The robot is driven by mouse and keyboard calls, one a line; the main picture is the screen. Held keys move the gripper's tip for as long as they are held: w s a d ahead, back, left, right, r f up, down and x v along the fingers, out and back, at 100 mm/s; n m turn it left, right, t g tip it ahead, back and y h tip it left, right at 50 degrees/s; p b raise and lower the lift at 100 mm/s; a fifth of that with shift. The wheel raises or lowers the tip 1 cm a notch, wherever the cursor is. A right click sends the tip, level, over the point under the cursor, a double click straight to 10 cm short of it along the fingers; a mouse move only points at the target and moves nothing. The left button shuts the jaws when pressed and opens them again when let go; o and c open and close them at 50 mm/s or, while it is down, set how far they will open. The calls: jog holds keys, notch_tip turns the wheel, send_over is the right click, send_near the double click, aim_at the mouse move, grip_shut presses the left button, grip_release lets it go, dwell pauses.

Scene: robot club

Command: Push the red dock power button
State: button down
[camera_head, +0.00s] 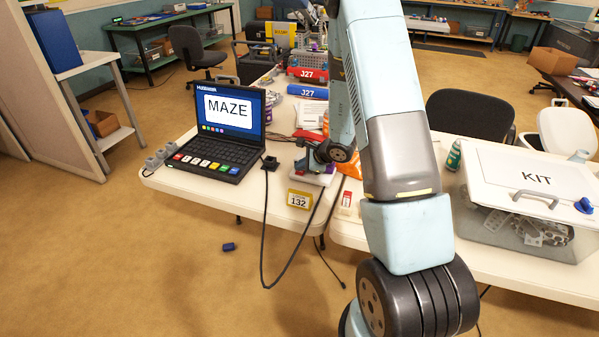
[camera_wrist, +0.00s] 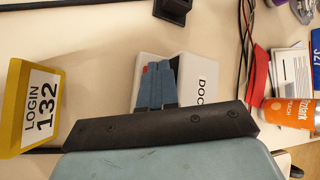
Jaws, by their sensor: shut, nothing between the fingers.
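The dock (camera_wrist: 203,72) is a pale box on the white table, with a label reading "DOC" before it is cut off by my gripper's dark body. It also shows in the head view (camera_head: 325,179), under my wrist. The red button (camera_wrist: 146,69) shows as a small red patch at the left side of my fingertips and is mostly covered by them. My gripper (camera_wrist: 162,64) is shut and empty, its blue fingers over the dock. I cannot tell whether the tips touch the button. In the head view my gripper (camera_head: 306,160) is partly hidden by my arm.
A yellow "LOGIN 132" sign (camera_wrist: 30,105) stands left of the dock. An open laptop (camera_head: 215,135) is to the left, with a black cable (camera_head: 266,230) beside it. A "KIT" bin (camera_head: 530,205) stands far right.

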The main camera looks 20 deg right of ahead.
aim_at(302, 173)
jog(key=shift+f, duration=0.25)
dwell(0.3)
jog(key=shift+r, duration=0.95)
jog(key=shift+r, duration=3)
